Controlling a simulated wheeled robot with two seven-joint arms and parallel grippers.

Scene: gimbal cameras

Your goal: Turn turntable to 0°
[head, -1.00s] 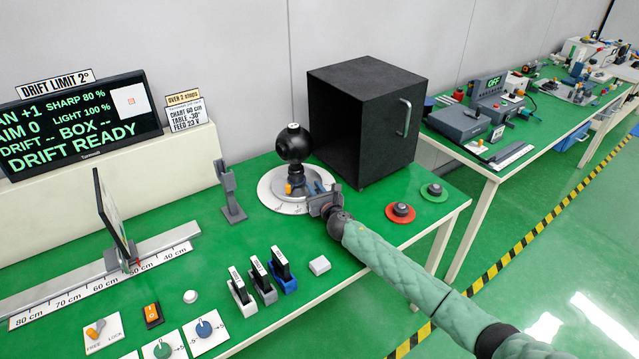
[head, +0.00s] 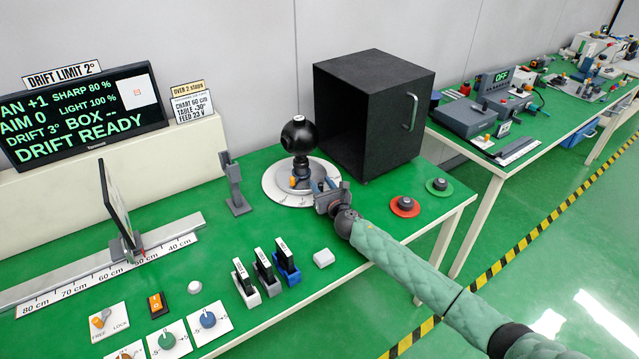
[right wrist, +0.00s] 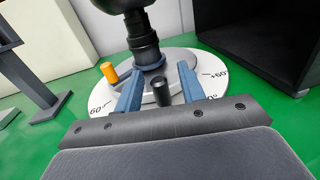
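The turntable is a white disc (head: 272,190) with angle marks, lying on the green bench. In the right wrist view its rim (right wrist: 98,97) reads 60 at left and +60 at right. A black ball-shaped camera (head: 299,137) stands on a post at its middle. A black upright peg (right wrist: 162,93) and an orange knob (right wrist: 108,71) are on the turntable. My right gripper (head: 322,186) is low over the disc's front right. Its blue fingers (right wrist: 160,70) are apart on either side of the peg, with gaps visible. My left gripper is out of view.
A black box (head: 365,120) stands close behind and right of the turntable. A grey stand (head: 235,190) is to its left. A screen (head: 80,115) reads DRIFT 3°; a card (head: 192,105) reads TABLE -30°.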

